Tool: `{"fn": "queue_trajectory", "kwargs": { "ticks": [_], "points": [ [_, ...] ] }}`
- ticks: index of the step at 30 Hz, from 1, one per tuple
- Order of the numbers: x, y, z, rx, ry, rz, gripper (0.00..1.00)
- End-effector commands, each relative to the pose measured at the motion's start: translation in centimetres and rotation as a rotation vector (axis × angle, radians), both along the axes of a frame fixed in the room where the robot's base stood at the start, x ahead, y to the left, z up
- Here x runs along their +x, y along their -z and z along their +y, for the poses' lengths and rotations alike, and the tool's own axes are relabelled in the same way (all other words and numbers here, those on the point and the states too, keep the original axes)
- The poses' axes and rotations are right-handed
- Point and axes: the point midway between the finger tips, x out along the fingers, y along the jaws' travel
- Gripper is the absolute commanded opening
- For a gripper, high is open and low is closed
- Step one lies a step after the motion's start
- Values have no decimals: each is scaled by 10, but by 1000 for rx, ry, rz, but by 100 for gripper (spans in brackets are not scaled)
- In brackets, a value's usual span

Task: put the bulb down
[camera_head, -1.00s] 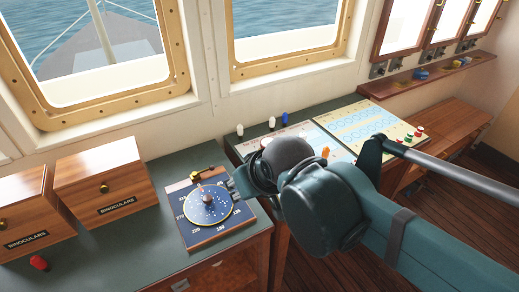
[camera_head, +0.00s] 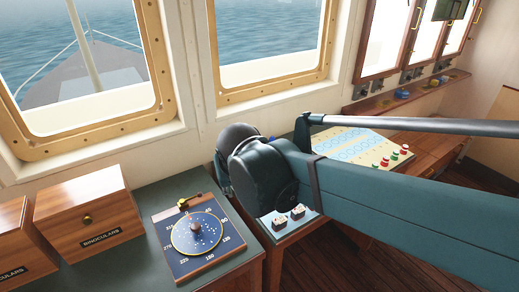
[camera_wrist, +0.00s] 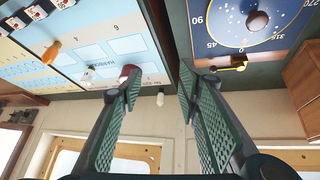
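My gripper (camera_wrist: 158,88) is open, with nothing held between its two green padded fingers in the wrist view. A small white, bulb-like piece (camera_wrist: 160,99) shows in the gap, beyond the fingertips and apart from them. A second small white piece (camera_wrist: 88,76) stands by the chart board. A dark red rounded piece (camera_wrist: 128,71) is partly covered by the left finger; I cannot tell whether they touch. I cannot tell which piece, if any, is the bulb. In the head view my arm hides the fingers and most of these pieces.
The blue dial board (camera_head: 171,259) lies on the dark green desk, right of the wooden binoculars box (camera_head: 65,222). The chart board (camera_head: 338,151) lies beyond my arm, with an orange piece (camera_wrist: 51,53). A panel with white switches (camera_head: 270,223) is below my wrist. Windows stand behind.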

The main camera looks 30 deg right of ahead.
Motion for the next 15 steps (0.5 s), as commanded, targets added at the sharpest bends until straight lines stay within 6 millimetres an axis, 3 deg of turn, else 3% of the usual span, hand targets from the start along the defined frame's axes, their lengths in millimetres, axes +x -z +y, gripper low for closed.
{"fn": "queue_trajectory", "kwargs": {
  "ticks": [15],
  "points": [
    [72,7,-53,-82,254,-11,34]
  ]
}}
